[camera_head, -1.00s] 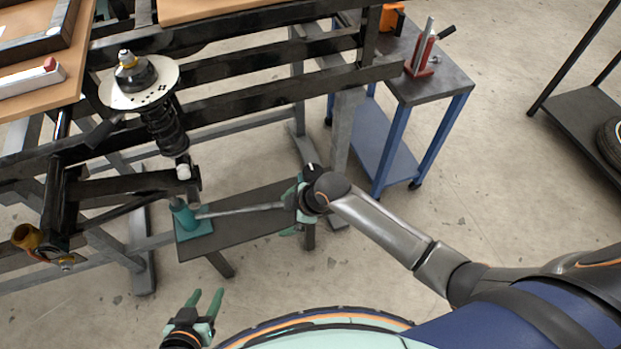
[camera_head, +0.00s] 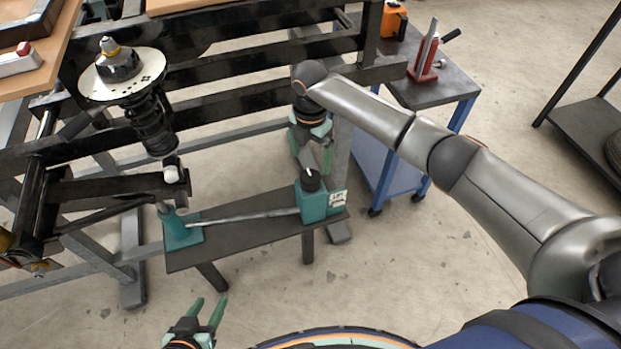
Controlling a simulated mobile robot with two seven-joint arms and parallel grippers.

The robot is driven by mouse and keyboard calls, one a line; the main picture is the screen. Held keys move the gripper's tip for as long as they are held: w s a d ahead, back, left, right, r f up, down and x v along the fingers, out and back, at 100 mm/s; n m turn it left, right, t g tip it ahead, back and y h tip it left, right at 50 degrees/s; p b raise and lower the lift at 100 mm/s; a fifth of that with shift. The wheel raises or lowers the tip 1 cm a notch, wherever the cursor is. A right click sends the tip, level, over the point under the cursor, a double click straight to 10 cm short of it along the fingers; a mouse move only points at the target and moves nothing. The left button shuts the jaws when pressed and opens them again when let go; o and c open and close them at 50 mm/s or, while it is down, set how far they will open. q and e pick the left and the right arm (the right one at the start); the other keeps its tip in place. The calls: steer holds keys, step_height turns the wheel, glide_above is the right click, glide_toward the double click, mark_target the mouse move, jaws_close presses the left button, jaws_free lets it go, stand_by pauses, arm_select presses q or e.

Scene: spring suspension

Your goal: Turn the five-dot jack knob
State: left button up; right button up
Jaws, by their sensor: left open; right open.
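A black knob (camera_head: 311,180) with a white mark sits on top of a teal box (camera_head: 313,203) at the right end of a low dark bench (camera_head: 250,238). A small white label (camera_head: 338,198) is on the box; no dots on the knob can be made out. A grey rod (camera_head: 250,215) runs left from the box to the teal jack (camera_head: 181,229). My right gripper (camera_head: 312,155) is open, fingers down, just behind and above the knob in the picture; it seems apart from it. My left gripper (camera_head: 209,315) is open and empty, low in front of the bench.
A black frame with a spring strut (camera_head: 150,125) and white disc (camera_head: 122,78) stands behind and left. A blue-legged cart (camera_head: 440,92) with a red stand (camera_head: 424,65) is at the back right. The floor in front of the bench is clear.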

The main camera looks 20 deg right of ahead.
mark_target(311, 176)
step_height(311, 176, down, 8)
steer(key=shift+r+b, duration=0.1)
steer(key=shift+b, duration=0.65)
steer(key=shift+f, duration=0.5)
steer(key=c, duration=1.4)
steer(key=shift+r, duration=0.1)
